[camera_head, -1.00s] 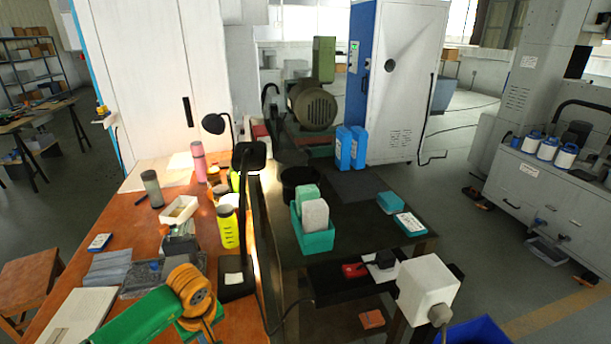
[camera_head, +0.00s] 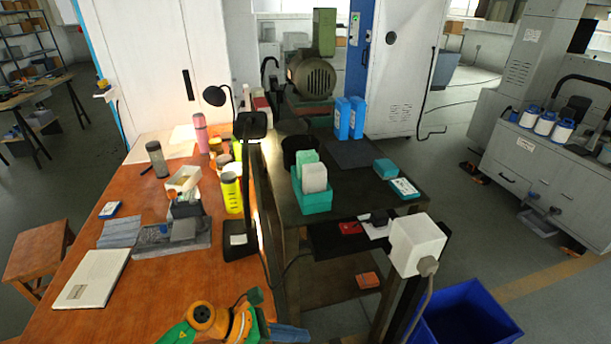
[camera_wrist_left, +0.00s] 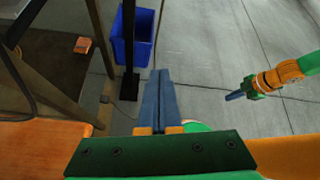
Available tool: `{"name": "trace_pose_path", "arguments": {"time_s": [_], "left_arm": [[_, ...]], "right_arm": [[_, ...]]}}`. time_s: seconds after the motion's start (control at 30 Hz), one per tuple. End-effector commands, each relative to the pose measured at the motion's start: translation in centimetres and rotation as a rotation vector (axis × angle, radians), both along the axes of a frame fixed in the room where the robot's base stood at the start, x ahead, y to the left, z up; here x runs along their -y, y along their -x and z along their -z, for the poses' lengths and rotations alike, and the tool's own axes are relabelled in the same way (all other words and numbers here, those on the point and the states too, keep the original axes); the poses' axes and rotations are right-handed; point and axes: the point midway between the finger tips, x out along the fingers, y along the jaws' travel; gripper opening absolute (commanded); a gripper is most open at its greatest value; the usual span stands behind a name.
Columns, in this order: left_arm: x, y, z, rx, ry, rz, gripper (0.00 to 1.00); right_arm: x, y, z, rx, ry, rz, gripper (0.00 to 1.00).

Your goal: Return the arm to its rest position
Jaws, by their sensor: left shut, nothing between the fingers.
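My left arm, green and orange, shows at the bottom of the head view. My left gripper (camera_head: 290,333) has blue fingers by the front edge of the orange table, low in the picture. In the left wrist view the two blue fingers of the left gripper (camera_wrist_left: 158,98) lie together, shut and empty, pointing over the floor. My right gripper (camera_wrist_left: 235,95) shows at the right of the left wrist view, with orange and green links behind it, hanging over grey floor. It is too small to tell whether it is open. It is not in the head view.
The orange table (camera_head: 125,265) holds a laptop (camera_head: 92,278), a white box (camera_head: 183,179), bottles and a black lamp (camera_head: 238,240). The dark bench (camera_head: 345,205) holds a teal container (camera_head: 312,198). A blue bin (camera_head: 465,312) stands lower right; it also shows in the left wrist view (camera_wrist_left: 132,38).

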Motion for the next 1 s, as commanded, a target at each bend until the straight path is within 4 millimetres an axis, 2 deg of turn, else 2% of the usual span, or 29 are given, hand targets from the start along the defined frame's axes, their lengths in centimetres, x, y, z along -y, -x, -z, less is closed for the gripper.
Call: {"name": "trace_pose_path", "arguments": {"time_s": [0.07,0.1,0.17,0.2,0.27,0.3,0.37,0.4,0.43,0.5,0.6,0.7,0.8,1.0], "left_arm": [[0.4,-1.2,1.0,-0.294,0.253,-0.381,0.0],[-0.7,-2.1,2.5,-0.494,0.402,-0.637,0.0],[-4.2,-2.4,6.5,-0.822,0.62,-1.071,0.0],[-6.7,-1.4,9.6,-0.998,0.731,-1.318,0.0],[-10.1,1.6,14.2,-1.218,0.861,-1.656,0.0],[-11.9,4.2,16.9,-1.337,0.932,-1.858,0.0],[-14.2,9.0,20.6,-1.484,1.021,-2.153,0.0],[-15.3,12.4,22.6,-1.56,1.07,-2.337,0.0],[-15.9,15.0,23.8,1.605,-1.099,2.465,0.0],[-16.8,20.7,25.8,1.407,-0.972,2.3,0.0],[-17.1,26.8,27.1,1.204,-0.852,2.133,0.0],[-17.0,30.0,27.5,1.101,-0.793,2.045,0.0],[-16.9,30.8,27.6,1.071,-0.778,2.021,0.0],[-16.9,30.8,27.6,1.071,-0.778,2.021,0.0]], "right_arm": [[0.0,0.0,0.0,-0.001,0.0,0.0,0.0],[0.0,0.1,0.0,-0.001,0.0,0.0,0.0],[0.0,0.1,0.0,-0.002,0.0,0.0,0.0],[0.0,0.1,0.0,-0.002,0.0,0.0,0.0],[0.0,0.1,0.0,-0.002,0.0,0.0,0.0],[0.0,0.1,0.0,-0.002,0.0,0.0,0.0],[0.0,0.1,0.0,-0.002,0.0,0.0,0.0],[0.0,0.1,0.0,-0.002,0.0,0.0,0.0],[0.0,0.1,0.0,-0.003,0.001,0.0,0.0],[0.0,0.1,0.0,-0.003,0.001,0.0,0.0],[0.0,0.2,0.0,-0.003,0.0,0.0,0.0],[0.0,0.2,0.0,-0.004,0.0,0.0,0.0],[0.0,0.2,0.0,-0.004,0.0,0.0,0.0],[0.0,0.2,0.0,-0.004,0.0,0.0,0.0]]}}
